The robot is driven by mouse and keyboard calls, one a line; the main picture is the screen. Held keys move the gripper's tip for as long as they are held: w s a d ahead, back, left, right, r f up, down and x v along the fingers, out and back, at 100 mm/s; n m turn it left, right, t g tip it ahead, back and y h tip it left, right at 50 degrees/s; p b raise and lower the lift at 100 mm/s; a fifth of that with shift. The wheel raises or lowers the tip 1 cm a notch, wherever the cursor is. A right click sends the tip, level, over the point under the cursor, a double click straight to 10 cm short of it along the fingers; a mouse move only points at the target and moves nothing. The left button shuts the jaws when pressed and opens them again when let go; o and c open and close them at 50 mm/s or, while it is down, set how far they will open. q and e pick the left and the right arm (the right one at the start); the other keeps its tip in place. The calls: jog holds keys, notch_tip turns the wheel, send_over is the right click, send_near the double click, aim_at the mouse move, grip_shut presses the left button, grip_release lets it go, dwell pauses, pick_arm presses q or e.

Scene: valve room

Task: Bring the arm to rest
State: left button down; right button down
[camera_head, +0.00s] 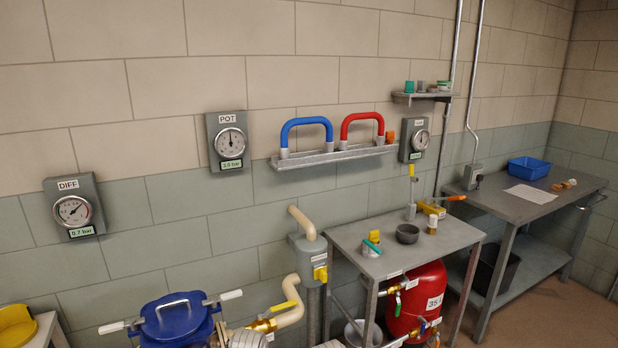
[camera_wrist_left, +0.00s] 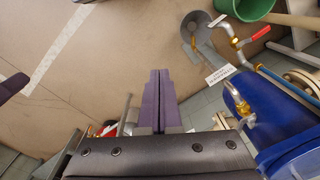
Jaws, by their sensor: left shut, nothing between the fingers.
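My left gripper (camera_wrist_left: 160,73) shows in the left wrist view with its two purple fingers pressed together. Nothing is between them. The fingers point at the bare brown floor (camera_wrist_left: 110,45) and touch nothing that I can see. Neither gripper shows in the head view.
A blue vessel (camera_wrist_left: 293,118) with a brass valve (camera_wrist_left: 240,103) is right of my fingers. A red-handled valve (camera_wrist_left: 250,40) and a green bucket (camera_wrist_left: 247,6) are farther off. Ahead, a grey table (camera_head: 345,240) and a workbench (camera_head: 510,205) stand along the wall.

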pick_arm(q)
jog(key=s+d+r+m+p, duration=0.2)
jog(key=s+d+r, duration=0.1)
jog(key=d, duration=0.3)
jog(key=shift+s+d+r+y+p, duration=0.15)
jog(key=shift+s+r+y+p, duration=0.05)
jog(key=shift+s+y+p, duration=0.25)
dwell(0.5)
